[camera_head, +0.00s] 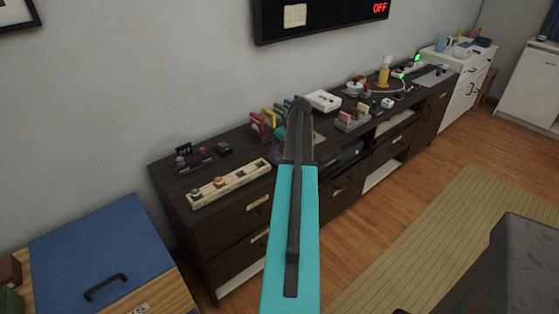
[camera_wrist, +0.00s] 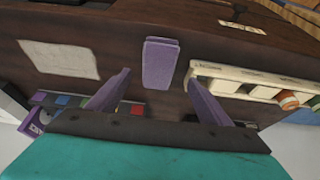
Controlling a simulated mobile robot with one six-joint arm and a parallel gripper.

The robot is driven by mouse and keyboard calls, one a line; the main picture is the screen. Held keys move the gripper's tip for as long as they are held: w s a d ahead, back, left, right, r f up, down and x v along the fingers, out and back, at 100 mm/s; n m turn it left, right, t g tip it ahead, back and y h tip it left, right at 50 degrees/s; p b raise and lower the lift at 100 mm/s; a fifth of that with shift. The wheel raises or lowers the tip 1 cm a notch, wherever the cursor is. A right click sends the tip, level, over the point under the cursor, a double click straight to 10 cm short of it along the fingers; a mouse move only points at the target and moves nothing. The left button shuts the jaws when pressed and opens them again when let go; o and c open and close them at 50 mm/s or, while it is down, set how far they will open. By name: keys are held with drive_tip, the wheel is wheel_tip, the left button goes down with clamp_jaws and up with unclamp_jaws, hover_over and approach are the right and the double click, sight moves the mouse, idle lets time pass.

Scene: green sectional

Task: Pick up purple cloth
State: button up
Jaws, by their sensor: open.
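In the wrist view, a purple folded-looking piece, seemingly the purple cloth (camera_wrist: 160,63), shows upper middle against the dark wood top. My gripper (camera_wrist: 160,80) is open there, with one purple-looking finger on each side, and the cloth shows between and beyond the tips. Nothing is held between the fingers. I cannot tell how far the tips are from the cloth. In the head view, my gripper (camera_head: 301,106) is over the dark dresser (camera_head: 170,180). A dim purple patch shows just left of it, and my arm hides what lies behind.
A cream tray (camera_head: 232,184) with small cups lies on the dresser, left of my gripper. A white box (camera_head: 323,101) and upright coloured items (camera_head: 262,124) stand nearby. Farther right are a yellow bottle (camera_head: 384,76) and other small items. A blue-topped box (camera_head: 90,245) stands lower left.

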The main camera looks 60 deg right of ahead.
sight(279, 157)
drive_tip(key=shift+f, duration=0.1)
idle(0.3)
drive_tip(key=shift+p+x, duration=0.9)
drive_tip(key=shift+x, duration=1.7)
drive_tip(key=shift+s+d, duration=0.1)
drive_tip(key=shift+d, duration=0.05)
drive_tip(key=c, duration=1.1)
